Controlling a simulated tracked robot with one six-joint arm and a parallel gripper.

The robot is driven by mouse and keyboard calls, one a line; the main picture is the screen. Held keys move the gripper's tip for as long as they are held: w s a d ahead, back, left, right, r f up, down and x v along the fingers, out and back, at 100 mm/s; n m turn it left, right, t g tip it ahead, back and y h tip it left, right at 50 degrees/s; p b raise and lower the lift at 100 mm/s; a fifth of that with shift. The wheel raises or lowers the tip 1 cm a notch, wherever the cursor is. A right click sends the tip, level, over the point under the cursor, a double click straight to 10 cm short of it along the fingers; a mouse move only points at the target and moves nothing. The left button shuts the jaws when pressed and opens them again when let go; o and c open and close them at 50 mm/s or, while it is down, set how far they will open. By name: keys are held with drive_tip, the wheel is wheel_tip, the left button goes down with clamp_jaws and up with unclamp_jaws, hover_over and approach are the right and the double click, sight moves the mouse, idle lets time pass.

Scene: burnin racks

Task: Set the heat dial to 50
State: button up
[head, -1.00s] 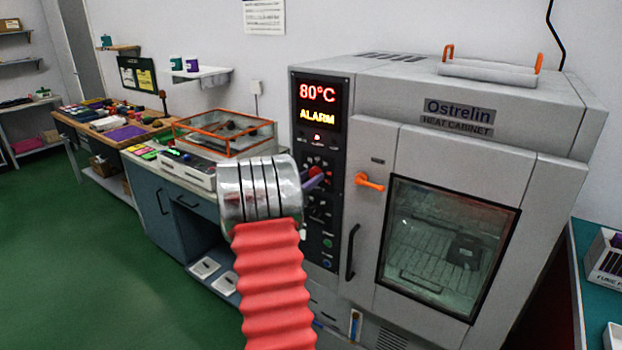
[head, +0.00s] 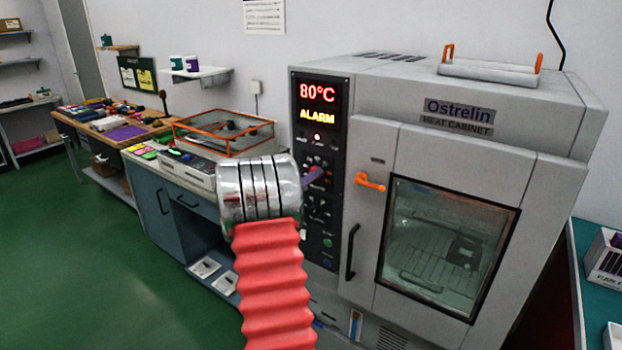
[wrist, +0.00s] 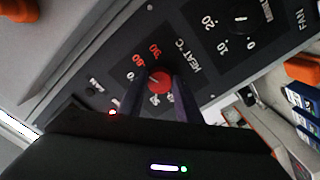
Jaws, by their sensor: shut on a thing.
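The heat dial (wrist: 159,80) is a red knob on the dark control panel. It is ringed by printed numbers, with 80 and 90 readable, beside the label HEAT °C. My gripper (wrist: 160,90) has its two dark purple fingers on either side of the dial, shut on it. I cannot read exactly where the dial's mark points. In the head view, a purple finger of my gripper (head: 312,177) reaches the panel and mostly hides the dial. The display (head: 317,103) above reads 80°C and ALARM.
The fan dial (wrist: 240,18) sits near the heat dial. A bench with an orange-framed clear case (head: 225,132) stands left of my arm. Green floor is free at left.

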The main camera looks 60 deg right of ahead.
drive_tip(key=shift+a+f+n, duration=0.1)
drive_tip(key=shift+f+n, duration=0.05)
drive_tip(key=shift+n, duration=5.65)
drive_tip(key=shift+f+n, duration=0.1)
drive_tip(key=shift+n, duration=5.7)
drive_tip(key=o, duration=1)
drive_tip(key=shift+r, duration=0.3)
drive_tip(key=shift+o, duration=0.2)
drive_tip(key=shift+w, duration=0.1)
drive_tip(key=w+a, duration=0.2)
drive_tip(key=a, duration=1.1)
drive_tip(key=shift+a, duration=0.25)
